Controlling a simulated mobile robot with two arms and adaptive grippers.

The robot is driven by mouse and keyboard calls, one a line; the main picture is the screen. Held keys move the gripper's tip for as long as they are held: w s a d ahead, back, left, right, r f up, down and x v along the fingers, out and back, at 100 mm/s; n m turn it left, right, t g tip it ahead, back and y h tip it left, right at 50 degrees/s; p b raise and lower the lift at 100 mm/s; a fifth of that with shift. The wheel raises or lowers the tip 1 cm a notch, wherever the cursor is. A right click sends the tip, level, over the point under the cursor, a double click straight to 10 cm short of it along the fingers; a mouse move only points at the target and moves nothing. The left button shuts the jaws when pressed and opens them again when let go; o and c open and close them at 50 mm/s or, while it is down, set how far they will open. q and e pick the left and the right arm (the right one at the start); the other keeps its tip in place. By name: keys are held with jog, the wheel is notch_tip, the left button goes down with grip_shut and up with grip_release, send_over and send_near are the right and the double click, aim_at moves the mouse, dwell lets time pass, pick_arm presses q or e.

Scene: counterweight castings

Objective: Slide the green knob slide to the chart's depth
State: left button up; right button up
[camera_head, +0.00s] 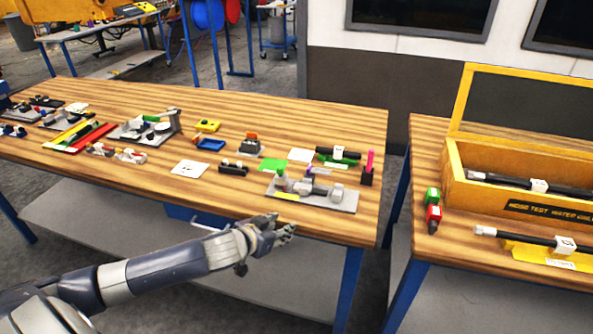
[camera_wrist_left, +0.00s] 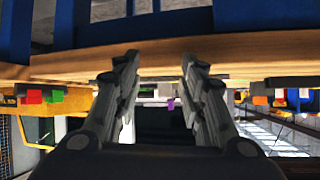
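My left gripper (camera_head: 284,226) is in front of the near edge of the long wooden table (camera_head: 225,205), below a grey fixture plate (camera_head: 338,206). In the left wrist view its two fingers (camera_wrist_left: 158,62) stand well apart with nothing between them. The grey plate carries small metal parts and a yellow strip. A second grey plate (camera_head: 128,138) farther left bears a green part (camera_head: 151,117). I cannot tell which green piece is the knob slide. White cards lie on the table, one near the middle (camera_head: 190,169) and one farther right (camera_head: 300,155); their print is unreadable. My right gripper is out of view.
A separate table at right holds a yellow-framed box (camera_head: 520,205). A gap separates the tables.

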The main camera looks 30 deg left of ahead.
pick_arm(q)
jog(key=t, duration=0.2)
send_near(278, 168)
jog(key=shift+n, duration=0.4)
jog(key=p+x, duration=0.3)
jog(key=x, duration=0.6)
jog(key=shift+w+f, duration=0.1)
jog(key=shift+w, duration=0.1)
jog(key=shift+w+d+f, duration=0.1)
jog(key=shift+w+f, duration=0.15)
jog(key=shift+w, duration=0.3)
jog(key=shift+w+f, duration=0.1)
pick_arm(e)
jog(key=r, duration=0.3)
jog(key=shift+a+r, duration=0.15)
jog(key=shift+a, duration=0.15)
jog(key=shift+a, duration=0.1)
